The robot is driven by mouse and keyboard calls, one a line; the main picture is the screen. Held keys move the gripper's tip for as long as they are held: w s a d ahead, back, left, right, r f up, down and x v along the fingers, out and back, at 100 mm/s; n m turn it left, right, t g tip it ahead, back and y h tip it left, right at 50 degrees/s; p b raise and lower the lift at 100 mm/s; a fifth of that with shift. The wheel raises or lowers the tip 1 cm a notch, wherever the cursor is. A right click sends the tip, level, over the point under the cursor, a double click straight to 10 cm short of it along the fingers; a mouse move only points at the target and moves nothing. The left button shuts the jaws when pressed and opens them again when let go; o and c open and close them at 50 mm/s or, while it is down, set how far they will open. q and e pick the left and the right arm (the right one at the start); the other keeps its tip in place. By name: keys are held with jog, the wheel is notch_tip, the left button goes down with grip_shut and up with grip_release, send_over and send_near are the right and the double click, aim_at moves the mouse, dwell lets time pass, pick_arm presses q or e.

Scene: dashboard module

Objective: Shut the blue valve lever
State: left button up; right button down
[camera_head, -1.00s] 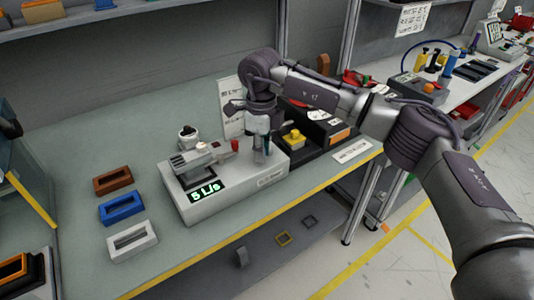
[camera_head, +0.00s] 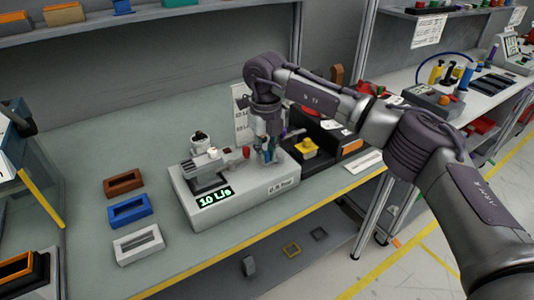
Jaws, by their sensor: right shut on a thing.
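The grey valve module (camera_head: 247,199) sits on the workbench, with a green display (camera_head: 215,197) reading "10 L/s". A red-tipped handle (camera_head: 246,152) stands near its middle. My right gripper (camera_head: 267,158) points down over the module's right part. It is shut on the blue valve lever (camera_head: 265,156), which shows only as a small bluish patch between and behind the fingers. The lever's exact angle is hidden by the gripper. My left gripper is not in view.
Brown (camera_head: 124,183), blue (camera_head: 125,210) and white (camera_head: 138,244) frames lie left of the module. A black unit with a yellow button (camera_head: 308,148) stands close on its right. A placard (camera_head: 242,112) stands behind. The bench's yellow front edge is near.

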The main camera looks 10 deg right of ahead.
jog(key=shift+w+r, duration=0.1)
jog(key=shift+r, duration=0.05)
jog(key=c, duration=1.1)
grip_release()
jog(key=shift+o, duration=0.2)
notch_tip(320, 180, up, 12)
